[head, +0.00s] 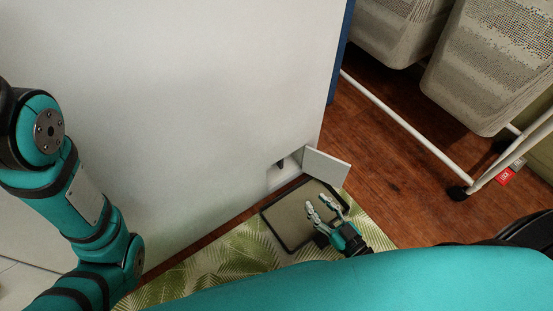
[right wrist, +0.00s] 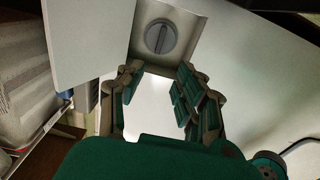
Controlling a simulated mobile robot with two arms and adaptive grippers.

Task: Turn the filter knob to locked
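The filter knob (right wrist: 160,37) is a round grey dial with a raised ridge, close to upright in the right wrist view. It sits in a square recess low on the white appliance (head: 190,90); in the head view only a small dark part of it (head: 281,164) shows. The recess's white flap (head: 327,168) stands open; it also shows in the right wrist view (right wrist: 85,40). My right gripper (head: 318,205) is open and empty, apart from the knob, its fingers (right wrist: 160,72) pointing toward the recess. My left arm is at the left; its gripper is out of view.
A dark-rimmed tray (head: 290,217) lies on the leaf-patterned mat (head: 225,255) below the recess. To the right, a white-framed cart (head: 420,135) with woven hampers (head: 495,65) stands on the wooden floor. Bare floor (head: 385,170) lies between the flap and the cart.

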